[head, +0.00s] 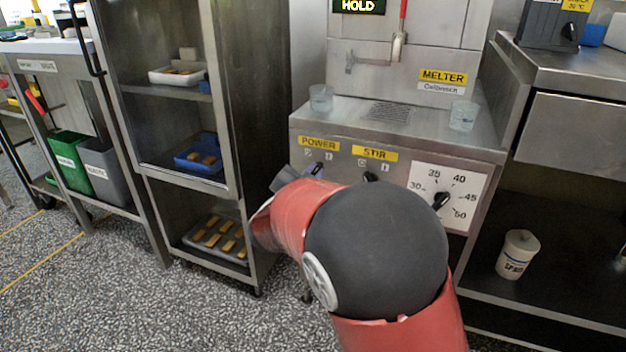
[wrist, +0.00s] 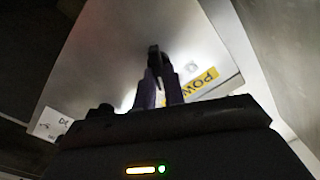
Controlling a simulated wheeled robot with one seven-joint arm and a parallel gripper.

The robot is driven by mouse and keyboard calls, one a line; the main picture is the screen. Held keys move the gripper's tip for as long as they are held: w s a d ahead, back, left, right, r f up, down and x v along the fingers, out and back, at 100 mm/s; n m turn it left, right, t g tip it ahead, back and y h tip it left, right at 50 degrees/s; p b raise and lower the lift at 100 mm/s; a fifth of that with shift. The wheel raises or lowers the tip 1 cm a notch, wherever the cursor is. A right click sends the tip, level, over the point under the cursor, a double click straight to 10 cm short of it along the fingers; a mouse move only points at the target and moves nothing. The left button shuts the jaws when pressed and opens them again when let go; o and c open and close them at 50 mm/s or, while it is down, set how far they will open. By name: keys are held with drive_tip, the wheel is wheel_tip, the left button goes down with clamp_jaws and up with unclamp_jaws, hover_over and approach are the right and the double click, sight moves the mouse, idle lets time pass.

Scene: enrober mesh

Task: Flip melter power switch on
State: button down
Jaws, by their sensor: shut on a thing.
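The melter (head: 400,125) is a steel unit with a sloped front panel and yellow labels. Its POWER label (head: 319,143) sits at the upper left of the panel. I cannot tell the switch's on or off position.
To the right on the panel are the STIR switch (head: 370,177) and the temperature dial (head: 440,200). Two clear cups (head: 321,98) stand on the melter's top. A steel rack (head: 243,150) with trays stands close on the left. A shelf with a white tub (head: 517,254) is at right.

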drive_tip(key=c, duration=1.5)
unclamp_jaws()
drive_tip(key=v, duration=0.8)
drive_tip(key=shift+p, duration=0.4)
drive_tip(key=shift+w+r, duration=0.1)
